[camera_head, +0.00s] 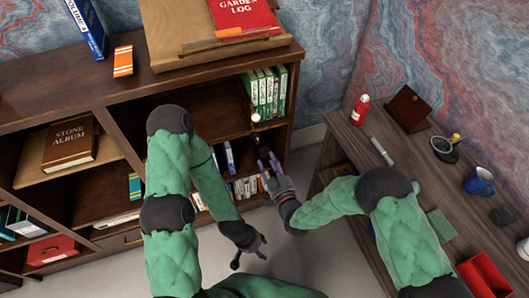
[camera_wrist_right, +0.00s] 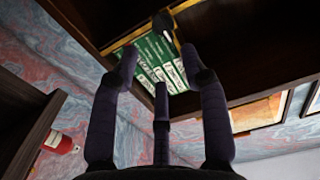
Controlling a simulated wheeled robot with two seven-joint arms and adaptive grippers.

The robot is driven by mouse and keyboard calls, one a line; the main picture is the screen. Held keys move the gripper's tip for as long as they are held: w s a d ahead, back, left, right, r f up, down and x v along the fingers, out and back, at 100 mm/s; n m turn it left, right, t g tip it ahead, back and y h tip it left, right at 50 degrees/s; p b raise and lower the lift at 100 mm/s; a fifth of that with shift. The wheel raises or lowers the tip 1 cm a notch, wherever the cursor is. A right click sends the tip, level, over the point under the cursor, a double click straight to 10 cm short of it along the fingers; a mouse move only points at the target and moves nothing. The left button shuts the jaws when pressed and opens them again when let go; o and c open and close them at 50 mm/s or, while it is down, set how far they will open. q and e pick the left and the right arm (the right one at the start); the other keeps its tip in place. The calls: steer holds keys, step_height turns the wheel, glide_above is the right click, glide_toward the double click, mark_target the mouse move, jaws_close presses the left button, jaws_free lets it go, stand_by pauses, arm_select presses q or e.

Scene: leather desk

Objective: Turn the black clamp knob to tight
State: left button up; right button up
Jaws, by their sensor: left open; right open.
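A small black rounded shape, which looks like the clamp knob (camera_wrist_right: 162,22), shows near the top of the right wrist view, in front of green-and-white books and beside a brass-coloured strip. Its turn position cannot be told. My right gripper (camera_head: 264,152) is open and empty, reaching up to the bookcase's right section; its fingers (camera_wrist_right: 163,78) spread below the knob in the wrist view, seemingly apart from it. In the head view the knob is not clearly distinguishable from the dark fingers. My left gripper (camera_head: 254,252) is open and empty, low over the floor in front of the bookcase.
The wooden bookcase (camera_head: 115,92) holds green-and-white books (camera_head: 265,92) and a brown album (camera_head: 70,143). A desk (camera_head: 400,168) at right carries a red bottle (camera_head: 360,110), a blue mug (camera_head: 479,182) and a red box (camera_head: 485,276). Floor between them is clear.

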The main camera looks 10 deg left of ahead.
steer(key=shift+v, duration=1.35)
steer(key=s+d+f+m+g+h+p, duration=0.2)
steer(key=d+f+m+g+h, duration=0.15)
steer(key=d+f, duration=0.3)
steer(key=s+d+f+m+g+h+p, duration=0.25)
steer(key=d+f+g, duration=0.2)
steer(key=d, duration=0.25)
steer(key=s+d+f+m+g+p, duration=0.1)
steer(key=s+d+m+g, duration=0.1)
steer(key=s, duration=0.6)
steer(key=s+d+f+m+g+p, duration=0.1)
steer(key=s+d+g, duration=0.3)
steer(key=s, duration=0.4)
steer(key=shift+f+m+g+p, duration=0.3)
steer(key=shift+f+m+p, duration=0.1)
steer(key=shift+f+p, duration=0.1)
steer(key=shift+s+d, duration=0.1)
steer(key=shift+s, duration=0.05)
